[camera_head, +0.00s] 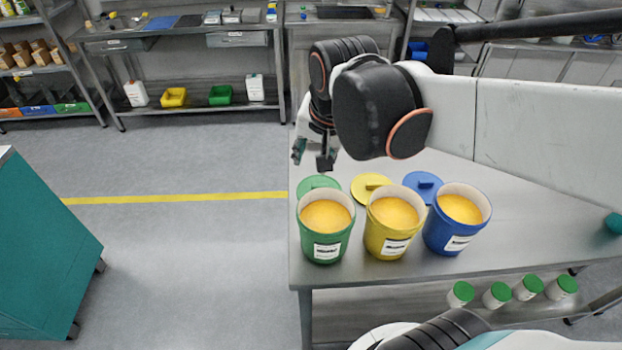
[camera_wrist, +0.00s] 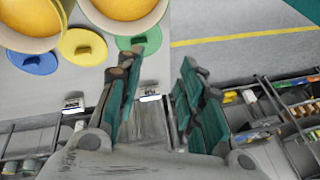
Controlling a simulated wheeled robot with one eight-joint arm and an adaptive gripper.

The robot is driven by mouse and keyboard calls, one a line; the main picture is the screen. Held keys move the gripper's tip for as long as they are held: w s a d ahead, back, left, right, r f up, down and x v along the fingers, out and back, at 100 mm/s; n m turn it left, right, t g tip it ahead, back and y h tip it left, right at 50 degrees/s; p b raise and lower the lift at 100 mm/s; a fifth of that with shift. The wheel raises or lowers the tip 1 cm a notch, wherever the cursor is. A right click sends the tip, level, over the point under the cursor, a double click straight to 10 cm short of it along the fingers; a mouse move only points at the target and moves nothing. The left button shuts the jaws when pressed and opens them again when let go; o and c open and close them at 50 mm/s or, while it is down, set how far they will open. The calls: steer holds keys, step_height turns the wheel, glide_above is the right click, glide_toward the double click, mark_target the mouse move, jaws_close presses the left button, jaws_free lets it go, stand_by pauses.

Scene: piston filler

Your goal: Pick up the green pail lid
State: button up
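The green pail lid (camera_head: 318,186) lies on the metal table behind the green pail (camera_head: 326,228), which hides part of its near side. In the wrist view the green lid (camera_wrist: 139,39) lies flat with a raised handle, just beyond my fingertips and a little left of the gap between them. My gripper (camera_head: 312,158) is above the table's far left corner, above and behind the lid. In the wrist view its two fingers (camera_wrist: 158,75) are spread apart with nothing between them.
A yellow lid (camera_head: 371,187) and a blue lid (camera_head: 423,186) lie right of the green one. The open yellow pail (camera_head: 394,224) and blue pail (camera_head: 457,220) stand in front, filled with yellow contents. A white machine panel (camera_head: 545,130) borders the table (camera_head: 300,262) at the right.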

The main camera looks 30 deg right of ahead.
steer(key=w+d+f+m+g, duration=0.2)
steer(key=w+d+f+m, duration=0.2)
steer(key=w+m, duration=0.4)
steer(key=m+g, duration=0.3)
steer(key=m, duration=0.3)
glide_toward(320, 185)
step_height(320, 185, down, 9)
steer(key=b, duration=0.5)
steer(key=shift+s+d+f, duration=0.1)
steer(key=shift+f, duration=0.1)
jaws_close()
